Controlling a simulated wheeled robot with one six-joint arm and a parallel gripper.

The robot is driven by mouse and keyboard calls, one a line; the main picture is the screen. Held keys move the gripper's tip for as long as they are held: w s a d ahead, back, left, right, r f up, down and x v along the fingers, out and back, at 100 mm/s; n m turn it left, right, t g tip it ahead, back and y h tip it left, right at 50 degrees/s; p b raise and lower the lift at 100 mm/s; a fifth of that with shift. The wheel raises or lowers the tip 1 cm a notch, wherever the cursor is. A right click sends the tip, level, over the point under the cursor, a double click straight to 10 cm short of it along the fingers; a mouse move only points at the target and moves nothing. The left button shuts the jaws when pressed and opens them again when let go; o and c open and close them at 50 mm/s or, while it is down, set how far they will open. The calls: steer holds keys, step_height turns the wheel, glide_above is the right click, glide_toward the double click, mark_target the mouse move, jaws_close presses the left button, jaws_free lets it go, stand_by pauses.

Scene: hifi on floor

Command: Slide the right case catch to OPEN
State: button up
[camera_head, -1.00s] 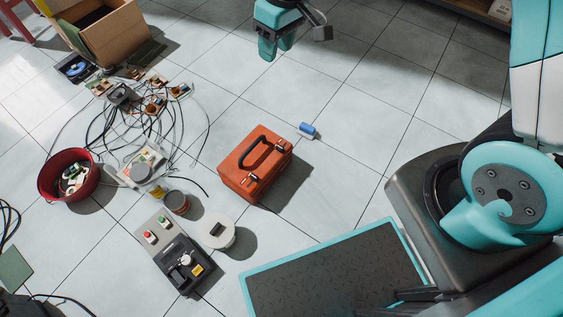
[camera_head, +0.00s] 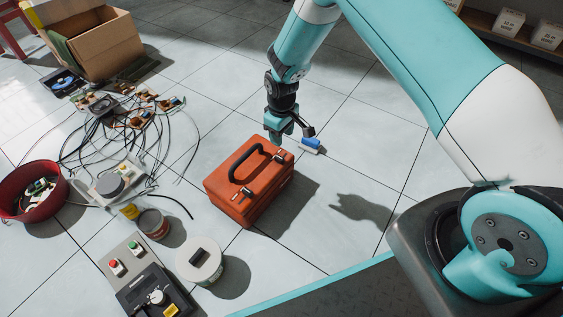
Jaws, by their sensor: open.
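The orange case (camera_head: 226,197) stands on the tiled floor in the middle of the head view, with a black handle on its lid. Small dark catches show on its front side; the right catch (camera_head: 279,158) is near the right end, too small to read its position. My gripper (camera_head: 277,138) points down at the case's far right corner, close to the right catch. It is open, with nothing seen between its fingers. I cannot tell whether it touches the case.
A blue and white cylinder (camera_head: 312,143) lies on the floor just right of my gripper. A white round tub (camera_head: 199,262), a can (camera_head: 153,224) and a control box (camera_head: 150,290) stand front left. Cables, a red bowl (camera_head: 33,205) and a cardboard box (camera_head: 100,45) are left. Floor right of the case is clear.

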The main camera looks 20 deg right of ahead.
mark_target(282, 158)
step_height(282, 158, down, 11)
steer(key=b, duration=0.5)
